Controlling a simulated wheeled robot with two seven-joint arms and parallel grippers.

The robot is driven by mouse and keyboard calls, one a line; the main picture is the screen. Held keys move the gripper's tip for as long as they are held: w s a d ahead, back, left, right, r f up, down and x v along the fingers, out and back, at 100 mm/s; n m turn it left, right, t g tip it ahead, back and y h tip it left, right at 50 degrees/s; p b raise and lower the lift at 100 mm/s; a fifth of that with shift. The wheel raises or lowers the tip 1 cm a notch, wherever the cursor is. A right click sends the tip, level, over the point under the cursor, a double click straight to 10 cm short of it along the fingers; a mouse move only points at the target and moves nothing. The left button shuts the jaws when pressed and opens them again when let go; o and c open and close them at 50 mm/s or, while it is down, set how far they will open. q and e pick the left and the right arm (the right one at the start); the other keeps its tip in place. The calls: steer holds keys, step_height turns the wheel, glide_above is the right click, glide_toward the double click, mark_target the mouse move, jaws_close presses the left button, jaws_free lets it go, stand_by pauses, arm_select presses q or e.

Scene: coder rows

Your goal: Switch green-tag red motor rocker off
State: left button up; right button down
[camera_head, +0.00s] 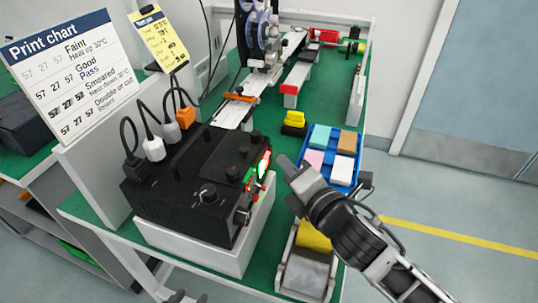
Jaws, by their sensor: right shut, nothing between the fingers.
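The black control box (165,192) stands on a white plinth at the table's left front. Its right-hand face carries a bright green lit part (263,165) with red edges beside it, and lower knobs with a red part (248,207). A small green tag (249,176) shows by the panel edge. The rocker's position is too small to tell. My right gripper (287,168) is shut and empty, just right of the lit panel, with a visible gap. A dark piece at the bottom edge (180,298) may be my left gripper; its fingers cannot be made out.
A blue tray (357,178) with coloured blocks lies behind my right gripper. A yellow block on a black base (295,122) stands behind the box. A roller with a yellow band (312,238) sits at the front right. Cables with plugs (154,148) rise at the box's left.

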steer(key=shift+a+r, duration=0.1)
stand_by(0.4)
steer(key=shift+w+a+p, duration=0.2)
steer(key=shift+a+p, duration=0.1)
steer(key=shift+w+a, duration=0.1)
steer(key=shift+a, duration=0.2)
stand_by(0.7)
steer(key=shift+d, duration=0.15)
steer(key=shift+s+d+p, duration=0.3)
steer(key=shift+d+p, duration=0.05)
steer(key=shift+d, duration=0.2)
steer(key=shift+s+d+f, duration=0.15)
steer(key=shift+s+d, duration=0.15)
steer(key=shift+d, duration=0.45)
steer(key=shift+s+d+f, duration=0.15)
steer(key=shift+s+d, duration=0.2)
steer(key=shift+d, duration=0.45)
steer(key=shift+s+d+f, duration=0.15)
steer(key=shift+s+d, duration=0.15)
steer(key=shift+d, duration=0.45)
